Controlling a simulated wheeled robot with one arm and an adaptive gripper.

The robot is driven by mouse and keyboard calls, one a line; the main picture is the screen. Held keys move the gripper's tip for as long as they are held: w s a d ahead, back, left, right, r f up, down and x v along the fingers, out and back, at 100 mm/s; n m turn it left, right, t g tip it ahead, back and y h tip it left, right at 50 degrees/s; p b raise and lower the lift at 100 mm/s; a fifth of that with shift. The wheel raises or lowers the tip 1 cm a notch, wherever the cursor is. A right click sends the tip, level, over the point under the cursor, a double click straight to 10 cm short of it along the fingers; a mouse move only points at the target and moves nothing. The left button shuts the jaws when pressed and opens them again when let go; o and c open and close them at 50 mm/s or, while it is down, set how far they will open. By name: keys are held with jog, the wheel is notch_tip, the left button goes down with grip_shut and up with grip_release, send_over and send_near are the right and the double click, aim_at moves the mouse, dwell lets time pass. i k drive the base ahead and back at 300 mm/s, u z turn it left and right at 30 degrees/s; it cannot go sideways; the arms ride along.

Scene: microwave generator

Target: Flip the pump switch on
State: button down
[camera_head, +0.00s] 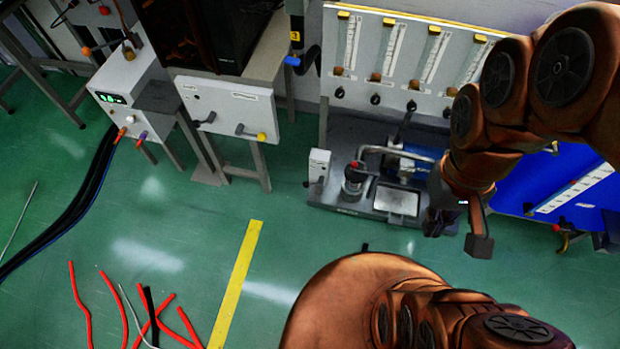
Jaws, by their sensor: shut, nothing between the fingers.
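The pump unit (396,200) stands on the floor below a panel of flow meters. It has a blue motor (415,160), a red-topped part and metal pipes. A small white box (318,163) at its left end has a dark knob or lever (307,184) low on its side; this may be the pump switch, but its position is too small to tell. My arm reaches down from the upper right. My gripper (438,223) is shut and empty at the right front of the pump unit, apart from the white box. The arm partly hides the unit's right end.
A flow meter panel (385,95) with several knobs stands behind the pump. A white cabinet (232,110) is to the left. A blue panel (570,185) is to the right. Red hoses (82,305) lie on the lower left floor. Green floor before the pump is clear.

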aim_at(306, 184)
jog(key=u, duration=0.3)
jog(key=k, duration=0.7)
jog(key=u, duration=0.55)
jog(key=k, duration=0.65)
jog(key=u, duration=0.45)
jog(key=i, duration=1.2)
jog(key=u, duration=0.65)
